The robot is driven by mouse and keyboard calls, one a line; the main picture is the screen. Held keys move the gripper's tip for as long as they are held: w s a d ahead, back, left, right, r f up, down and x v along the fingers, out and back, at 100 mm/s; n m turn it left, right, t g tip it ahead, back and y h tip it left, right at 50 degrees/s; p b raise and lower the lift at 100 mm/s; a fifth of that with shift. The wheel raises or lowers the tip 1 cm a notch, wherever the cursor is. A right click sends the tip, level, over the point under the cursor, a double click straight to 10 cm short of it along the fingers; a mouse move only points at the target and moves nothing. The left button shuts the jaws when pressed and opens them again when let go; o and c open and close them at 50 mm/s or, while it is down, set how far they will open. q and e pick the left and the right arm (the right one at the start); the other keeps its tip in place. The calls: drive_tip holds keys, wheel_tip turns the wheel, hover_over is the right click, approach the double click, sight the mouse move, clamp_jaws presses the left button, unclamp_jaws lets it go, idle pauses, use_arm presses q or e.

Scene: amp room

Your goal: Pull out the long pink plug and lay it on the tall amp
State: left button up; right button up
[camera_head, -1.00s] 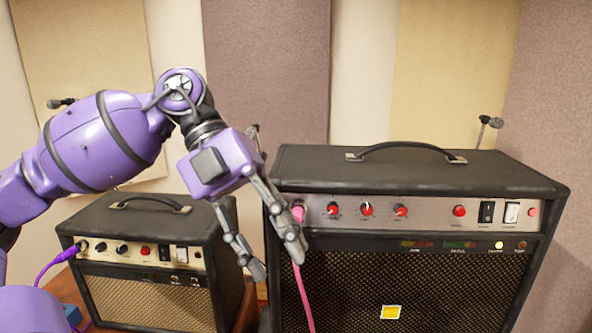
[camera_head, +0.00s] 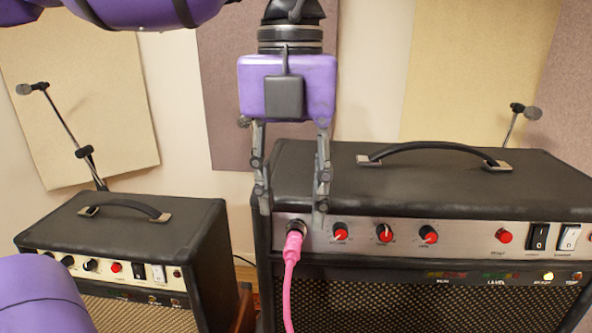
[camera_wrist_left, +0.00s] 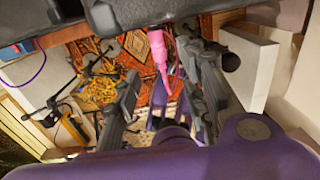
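The pink plug (camera_head: 294,243) sits in the jack at the left end of the tall amp's (camera_head: 400,180) front panel, its pink cable hanging down. My left gripper (camera_head: 292,217) points straight down in the head view, open. Its two fingertips are just above the plug, one to each side, with a gap between them. In the left wrist view the pink plug (camera_wrist_left: 158,48) shows at the top, between the spread fingers of my left gripper (camera_wrist_left: 158,72). I cannot see the fingers touching it. My right gripper is not in view.
A lower amp (camera_head: 125,220) with a handle stands to the left. The tall amp's top has a carrying handle (camera_head: 434,148) in its middle and bare room around it. Microphone stands (camera_head: 70,135) are behind. A patterned rug (camera_wrist_left: 145,45) shows below in the wrist view.

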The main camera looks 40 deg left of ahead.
sight(292, 246)
use_arm(q)
drive_tip(key=shift+w+a+f, duration=0.1)
drive_tip(key=shift+w+a, duration=0.05)
drive_tip(key=shift+w, duration=0.1)
drive_tip(key=f, duration=0.2)
drive_tip(key=s+f, duration=0.1)
drive_tip(key=f, duration=0.1)
drive_tip(key=shift+d, duration=0.25)
drive_tip(key=shift+w+a+f, duration=0.1)
drive_tip(key=shift+w+f, duration=0.05)
drive_tip(key=shift+f, duration=0.45)
drive_tip(key=shift+w+f, duration=0.1)
drive_tip(key=shift+f, duration=1)
clamp_jaws()
drive_tip(key=c, duration=0.6)
unclamp_jaws()
drive_tip(key=shift+c, duration=0.2)
drive_tip(key=c, duration=0.3)
clamp_jaws()
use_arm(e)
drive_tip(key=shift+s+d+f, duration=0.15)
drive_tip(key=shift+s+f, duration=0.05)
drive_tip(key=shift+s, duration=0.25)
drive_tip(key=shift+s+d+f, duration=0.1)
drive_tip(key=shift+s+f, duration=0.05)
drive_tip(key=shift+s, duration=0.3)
